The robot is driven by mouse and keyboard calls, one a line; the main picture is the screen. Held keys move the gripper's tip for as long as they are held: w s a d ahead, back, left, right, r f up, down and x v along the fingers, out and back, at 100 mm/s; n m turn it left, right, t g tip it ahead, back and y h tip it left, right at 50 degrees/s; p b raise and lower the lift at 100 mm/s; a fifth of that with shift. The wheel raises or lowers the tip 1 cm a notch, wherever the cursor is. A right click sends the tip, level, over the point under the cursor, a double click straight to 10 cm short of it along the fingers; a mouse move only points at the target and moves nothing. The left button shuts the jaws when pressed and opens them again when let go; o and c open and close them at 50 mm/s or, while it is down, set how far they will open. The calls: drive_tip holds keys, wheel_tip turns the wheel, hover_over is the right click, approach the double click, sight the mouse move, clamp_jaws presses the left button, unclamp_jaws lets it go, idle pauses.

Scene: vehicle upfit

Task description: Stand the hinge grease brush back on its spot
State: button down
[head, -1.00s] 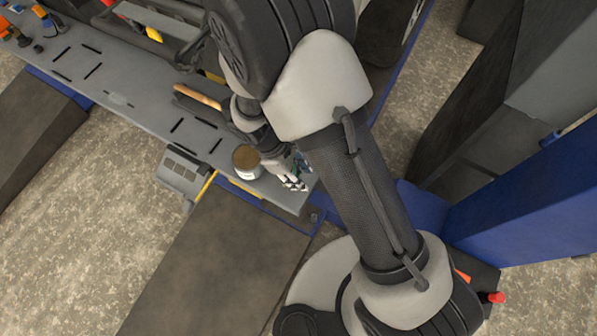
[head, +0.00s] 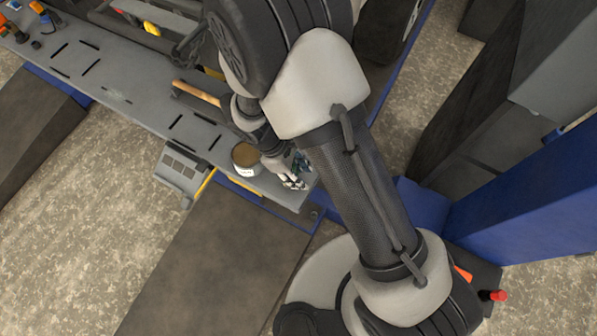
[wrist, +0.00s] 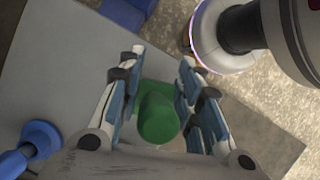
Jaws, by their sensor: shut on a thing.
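The hinge grease brush (wrist: 158,117) shows in the wrist view as a short green cylinder, seen nearly end-on, with a green part behind it. My gripper (wrist: 157,98) has its two blue-padded fingers on either side of it and is shut on it. In the head view my gripper (head: 291,180) is low over the near right end of the grey shelf board, just right of a round tin. The brush is mostly hidden there by the fingers. I cannot tell whether its lower end touches the board. No marked spot can be made out.
The open tin (head: 246,155) with a brown top stands close left of my gripper. A wooden handle (head: 196,92) lies farther back. The slotted grey board (head: 120,95) runs to the upper left, mostly clear. A blue object (wrist: 38,138) is at the wrist view's left.

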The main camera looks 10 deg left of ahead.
drive_tip(key=shift+f+b, duration=0.75)
drive_tip(key=shift+f, duration=0.3)
drive_tip(key=c, duration=1.1)
unclamp_jaws()
drive_tip(key=shift+o, duration=0.2)
drive_tip(key=shift+r, duration=0.1)
drive_tip(key=shift+p+v, duration=3.1)
drive_tip(key=shift+v, duration=0.85)
